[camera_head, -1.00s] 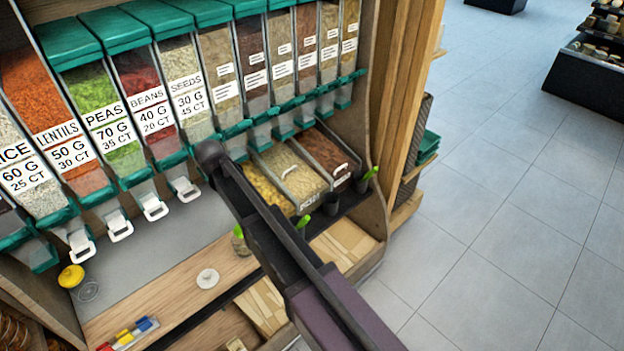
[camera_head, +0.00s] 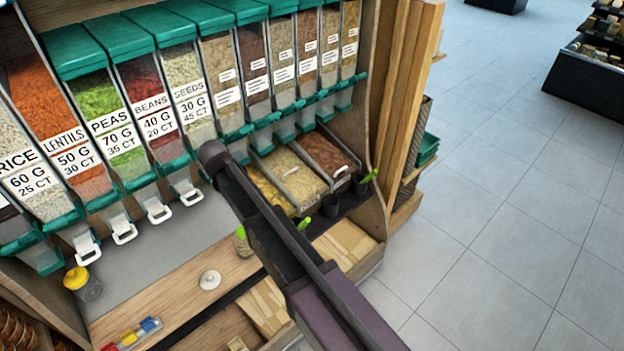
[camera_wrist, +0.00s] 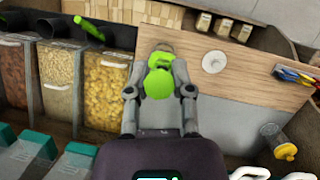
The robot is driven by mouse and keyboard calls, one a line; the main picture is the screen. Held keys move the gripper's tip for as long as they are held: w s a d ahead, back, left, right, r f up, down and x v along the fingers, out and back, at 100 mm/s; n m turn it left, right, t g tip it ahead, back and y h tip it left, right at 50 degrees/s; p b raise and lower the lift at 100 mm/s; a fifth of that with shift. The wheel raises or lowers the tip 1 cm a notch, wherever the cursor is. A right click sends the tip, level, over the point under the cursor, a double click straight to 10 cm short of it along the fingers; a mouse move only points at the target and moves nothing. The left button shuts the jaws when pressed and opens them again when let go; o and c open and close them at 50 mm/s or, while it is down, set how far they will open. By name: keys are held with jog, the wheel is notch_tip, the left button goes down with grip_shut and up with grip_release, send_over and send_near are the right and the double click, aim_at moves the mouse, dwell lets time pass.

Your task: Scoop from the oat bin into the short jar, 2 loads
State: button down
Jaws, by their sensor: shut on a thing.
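My gripper (camera_wrist: 160,92) is shut on a green scoop (camera_wrist: 158,84), over the wooden counter in the wrist view. The scoop's far end is dull and partly hidden, so I cannot tell whether it holds anything. In the head view my arm hides the fingers. The beige bin (camera_head: 293,178), probably the oat bin, sits between yellow and brown bins; it also shows in the wrist view (camera_wrist: 57,85), left of my gripper. A clear jar (camera_head: 91,289), probably the short jar, has a yellow lid (camera_head: 76,277) at it. They also show right of my gripper in the wrist view (camera_wrist: 272,132).
A white disc (camera_head: 210,280) lies on the wooden counter (camera_head: 180,285). Black cups (camera_head: 331,205) stand before the open bins, with green handles near them. Tall dispensers (camera_head: 130,120) line the back. Coloured items (camera_head: 130,334) lie at the front left.

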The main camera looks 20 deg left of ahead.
jog(key=r+p, duration=0.1)
jog(key=d+r+p, duration=0.1)
jog(key=shift+s+d+r, duration=0.2)
jog(key=shift+s+r, duration=0.15)
jog(key=shift+f, duration=0.1)
jog(key=shift+f, duration=0.25)
dwell(0.5)
